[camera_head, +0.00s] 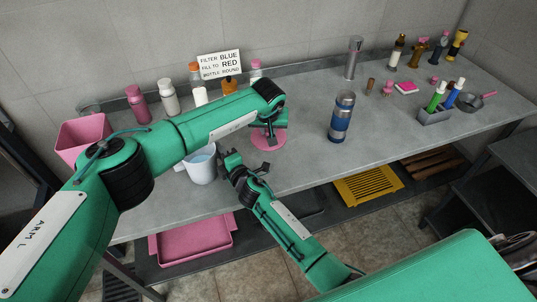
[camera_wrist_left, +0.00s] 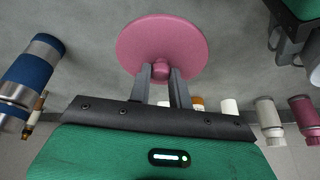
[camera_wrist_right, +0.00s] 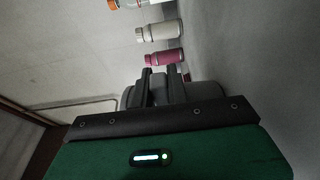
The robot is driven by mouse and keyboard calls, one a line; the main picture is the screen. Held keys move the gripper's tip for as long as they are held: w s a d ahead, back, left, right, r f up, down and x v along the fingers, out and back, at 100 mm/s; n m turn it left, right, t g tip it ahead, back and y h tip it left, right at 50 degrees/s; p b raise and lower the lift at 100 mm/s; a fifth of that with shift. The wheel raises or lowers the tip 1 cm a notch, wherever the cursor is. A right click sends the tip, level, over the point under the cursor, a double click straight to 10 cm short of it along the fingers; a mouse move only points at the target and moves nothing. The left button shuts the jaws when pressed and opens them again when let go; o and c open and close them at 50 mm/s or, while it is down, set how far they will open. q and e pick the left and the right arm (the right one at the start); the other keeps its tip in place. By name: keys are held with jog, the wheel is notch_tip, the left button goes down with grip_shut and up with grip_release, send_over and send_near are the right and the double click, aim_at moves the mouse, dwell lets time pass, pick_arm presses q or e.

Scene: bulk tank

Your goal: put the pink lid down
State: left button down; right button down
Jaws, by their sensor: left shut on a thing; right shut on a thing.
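My left gripper (camera_wrist_left: 160,72) is shut on the knob of the lid, whose disc (camera_wrist_left: 160,38) shows whole in the left wrist view. I cannot tell whether the lid touches the counter. A white pot (camera_head: 202,168) with bluish contents stands at the counter's front edge. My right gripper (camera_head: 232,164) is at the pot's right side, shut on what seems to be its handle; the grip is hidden. In the right wrist view its fingers (camera_wrist_right: 161,78) stand before a grey rounded shape.
A blue bottle (camera_head: 341,117) stands on the grey counter (camera_head: 300,165) right of the lid. Pink and white bottles (camera_head: 168,97) and a sign (camera_head: 221,65) line the back. A pink bin (camera_head: 84,137) is at left. Bare counter lies between lid and blue bottle.

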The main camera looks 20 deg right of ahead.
aim_at(268, 148)
pick_arm(q)
notch_tip(268, 148, down, 9)
jog(key=shift+f, duration=0.1)
pick_arm(e)
jog(key=shift+f, duration=0.1)
dwell(0.4)
pick_arm(q)
jog(key=c, duration=1.3)
grip_release()
jog(key=shift+s+r, duration=0.1)
jog(key=shift+r, duration=0.45)
jog(key=v, duration=1.1)
pick_arm(e)
jog(key=c, duration=1.3)
grip_release()
